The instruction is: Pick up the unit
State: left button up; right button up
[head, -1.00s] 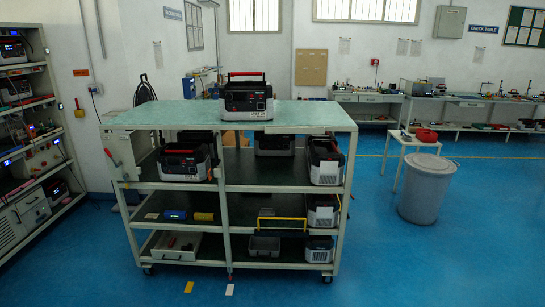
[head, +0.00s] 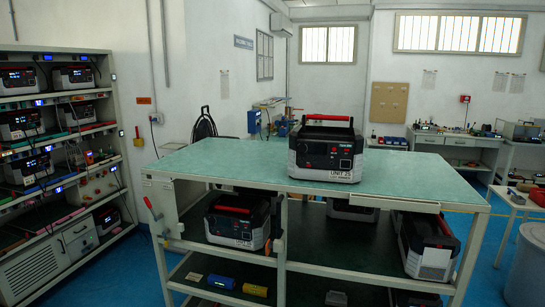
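A black and grey unit with a red top handle (head: 326,148) stands upright on the green top of a wheeled rack (head: 215,163). Its front label reads something like "UNIT 25". A similar unit with a red handle (head: 238,220) sits on the shelf below, at the left. Another similar unit (head: 427,243) sits on that shelf at the right, and one more (head: 352,210) is partly hidden under the top. Neither of my grippers shows in the head view.
A tall rack (head: 122,150) with several powered units stands at the left. The green top is clear around the unit. Benches (head: 455,142) stand along the back wall. A grey bin (head: 525,265) and a small white table (head: 515,197) are at the right. Blue floor lies between.

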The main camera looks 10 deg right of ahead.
aim_at(311, 156)
jog(key=i+j, duration=0.25)
jog(key=i, duration=0.15)
jog(key=i+j, duration=0.2)
jog(key=i, duration=0.2)
jog(key=i+j+z, duration=0.1)
jog(key=i+j, duration=0.15)
jog(key=i, duration=0.15)
jog(key=i+j+z, duration=0.45)
jog(key=j, duration=0.2)
jog(key=i+j+z, duration=0.2)
jog(key=k+j, duration=0.1)
